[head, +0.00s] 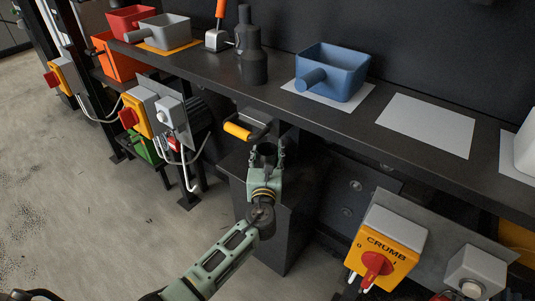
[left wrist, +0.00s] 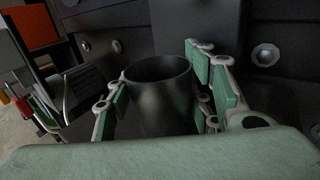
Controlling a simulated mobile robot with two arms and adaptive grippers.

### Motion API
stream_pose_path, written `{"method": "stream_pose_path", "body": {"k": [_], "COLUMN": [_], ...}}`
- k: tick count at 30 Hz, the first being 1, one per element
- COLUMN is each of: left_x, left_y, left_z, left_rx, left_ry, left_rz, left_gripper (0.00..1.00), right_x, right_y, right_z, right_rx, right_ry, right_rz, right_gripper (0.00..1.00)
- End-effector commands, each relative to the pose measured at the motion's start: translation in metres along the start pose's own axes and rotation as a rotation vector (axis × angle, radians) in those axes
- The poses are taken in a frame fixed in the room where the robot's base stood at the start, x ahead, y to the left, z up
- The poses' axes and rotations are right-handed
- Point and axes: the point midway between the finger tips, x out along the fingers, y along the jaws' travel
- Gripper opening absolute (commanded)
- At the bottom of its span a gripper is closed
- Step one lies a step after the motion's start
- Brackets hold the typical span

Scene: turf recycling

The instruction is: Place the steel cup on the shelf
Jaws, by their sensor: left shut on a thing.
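The steel cup (left wrist: 160,90) looks dark and cylindrical with an open top. In the left wrist view it stands upright between the green-padded fingers. My left gripper (head: 267,158) is shut on it, and only a dark part of the cup shows in the head view (head: 266,150). The gripper is in front of and below the shelf (head: 285,112), a long dark ledge running from upper left to lower right. The cup's lower part is hidden by the gripper. My right gripper is not in view.
On the shelf stand a grey scoop box (head: 165,32), a dark bottle-shaped object (head: 252,60) and a blue scoop box (head: 333,72). A pale pad (head: 426,124) is bare. A yellow-handled lever (head: 238,130) is close to the gripper. A CRUMB switch box (head: 388,248) is at lower right.

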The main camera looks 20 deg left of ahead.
Motion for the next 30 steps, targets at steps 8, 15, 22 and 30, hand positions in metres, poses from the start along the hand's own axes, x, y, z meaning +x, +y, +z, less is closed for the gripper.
{"method": "stream_pose_path", "body": {"k": [8,15,22,30], "left_x": [0.0002,0.0001,0.0,-0.0001], "left_y": [0.0,0.0,0.0,0.0], "left_z": [-0.0055,-0.0044,-0.0047,-0.0052], "left_rx": [0.0,0.0,0.0,0.0], "left_ry": [-0.001,-0.001,0.0,0.001], "left_rz": [0.0,0.0,0.0,0.0], "left_gripper": [0.2,0.7,0.71,0.83], "right_x": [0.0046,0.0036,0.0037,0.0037], "right_y": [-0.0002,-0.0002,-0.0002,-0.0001], "right_z": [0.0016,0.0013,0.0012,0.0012], "right_rx": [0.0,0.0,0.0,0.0], "right_ry": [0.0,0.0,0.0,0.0], "right_rz": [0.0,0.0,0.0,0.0], "right_gripper": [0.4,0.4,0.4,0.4]}}
